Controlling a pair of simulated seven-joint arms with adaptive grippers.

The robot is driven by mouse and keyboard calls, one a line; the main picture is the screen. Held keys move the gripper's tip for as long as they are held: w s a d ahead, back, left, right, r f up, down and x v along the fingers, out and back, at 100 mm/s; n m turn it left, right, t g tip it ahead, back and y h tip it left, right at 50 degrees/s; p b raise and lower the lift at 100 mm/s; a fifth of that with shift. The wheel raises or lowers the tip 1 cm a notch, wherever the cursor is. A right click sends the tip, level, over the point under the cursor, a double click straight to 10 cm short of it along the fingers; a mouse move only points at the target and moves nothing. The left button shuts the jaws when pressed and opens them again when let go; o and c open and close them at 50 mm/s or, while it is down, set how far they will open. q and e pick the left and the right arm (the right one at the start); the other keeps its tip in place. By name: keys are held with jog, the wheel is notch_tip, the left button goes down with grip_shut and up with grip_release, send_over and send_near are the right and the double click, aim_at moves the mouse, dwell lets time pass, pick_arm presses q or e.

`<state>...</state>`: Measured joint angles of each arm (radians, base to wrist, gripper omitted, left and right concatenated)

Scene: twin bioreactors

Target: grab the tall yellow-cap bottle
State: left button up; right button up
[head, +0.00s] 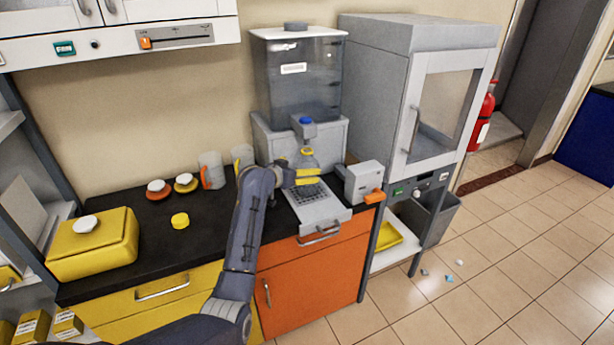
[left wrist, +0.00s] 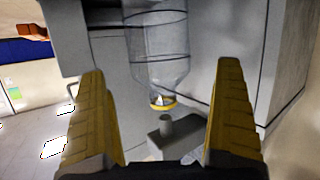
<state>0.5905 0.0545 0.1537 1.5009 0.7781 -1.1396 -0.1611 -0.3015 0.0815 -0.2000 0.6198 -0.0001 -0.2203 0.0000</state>
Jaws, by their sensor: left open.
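A clear bottle (head: 307,160) with a yellow band at its neck stands under the dispenser's blue-topped nozzle (head: 305,125). My left gripper (head: 312,176) is open, with its yellow fingers in front of the bottle's lower part in the head view. In the left wrist view, which looks upside down, the bottle (left wrist: 160,55) shows between and beyond the open fingers of my left gripper (left wrist: 160,95), with no visible contact. Its yellow neck (left wrist: 163,104) faces the grey nozzle tip (left wrist: 166,125). The bottle's base is hidden. My right gripper is not in view.
The dispenser (head: 297,75) has a grated tray (head: 318,212). A small grey device with an orange part (head: 363,182) stands to its right. A yellow box (head: 93,245), a yellow disc (head: 180,220) and several mugs and small lidded items are on the dark counter (head: 165,265).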

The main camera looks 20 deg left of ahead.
pick_arm(q)
jog(key=shift+f+x, duration=0.15)
jog(key=shift+x, duration=1.25)
jog(key=shift+f+x, duration=0.1)
jog(key=shift+x, duration=1.3)
jog(key=shift+s, duration=0.1)
jog(key=c, duration=1.5)
jog(key=shift+r, duration=0.1)
jog(key=shift+c, duration=0.7)
jog(key=shift+r, duration=0.1)
